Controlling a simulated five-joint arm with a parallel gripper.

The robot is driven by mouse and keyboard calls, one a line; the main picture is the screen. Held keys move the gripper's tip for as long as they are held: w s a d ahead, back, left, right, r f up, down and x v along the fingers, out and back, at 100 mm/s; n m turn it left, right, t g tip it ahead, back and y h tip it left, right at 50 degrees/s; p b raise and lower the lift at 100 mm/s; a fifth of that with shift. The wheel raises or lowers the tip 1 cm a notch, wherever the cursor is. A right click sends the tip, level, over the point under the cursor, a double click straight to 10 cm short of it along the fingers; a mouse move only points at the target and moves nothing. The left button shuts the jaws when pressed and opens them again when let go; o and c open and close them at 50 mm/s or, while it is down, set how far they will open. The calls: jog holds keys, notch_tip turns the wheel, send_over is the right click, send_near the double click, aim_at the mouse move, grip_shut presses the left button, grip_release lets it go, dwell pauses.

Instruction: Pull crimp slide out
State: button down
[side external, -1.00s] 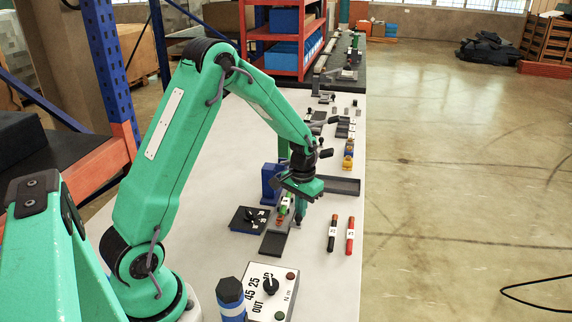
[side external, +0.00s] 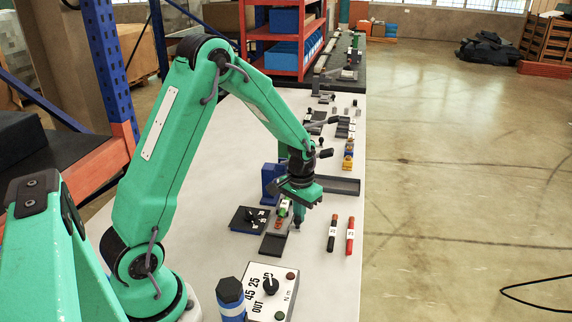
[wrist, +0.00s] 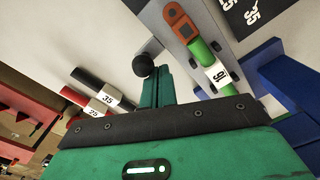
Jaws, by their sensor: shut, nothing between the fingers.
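My gripper (side external: 297,226) is shut and empty, low over the table beside the dark crimp slide plate (side external: 272,245). In the wrist view its green fingers (wrist: 156,88) are together. A round black knob (wrist: 143,65) shows right at the fingertips; I cannot tell whether they touch it. A green piece with an orange-brown end (wrist: 183,30) and a white "16" label lies in a grey channel (wrist: 218,22) right of the fingers. In the side view this green piece (side external: 283,208) is partly hidden by my gripper.
A red and a black rod (side external: 350,237) (side external: 332,234) lie to the right, labelled 25 and 35 in the wrist view. A blue block (side external: 270,182) stands behind. A dial box (side external: 268,295) is in front, and a dark tray (side external: 340,186) lies behind right.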

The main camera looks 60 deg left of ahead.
jog(key=shift+s+d, duration=2.3)
dwell(1.1)
jog(key=shift+w+a+r, duration=0.3)
jog(key=shift+r, duration=0.2)
jog(key=shift+w+a+r, duration=0.3)
jog(key=shift+r, duration=0.15)
jog(key=shift+r, duration=0.1)
jog(key=shift+r, duration=2.45)
jog(key=shift+r, duration=0.1)
notch_tip(320, 180, up, 8)
jog(key=shift+f, duration=0.2)
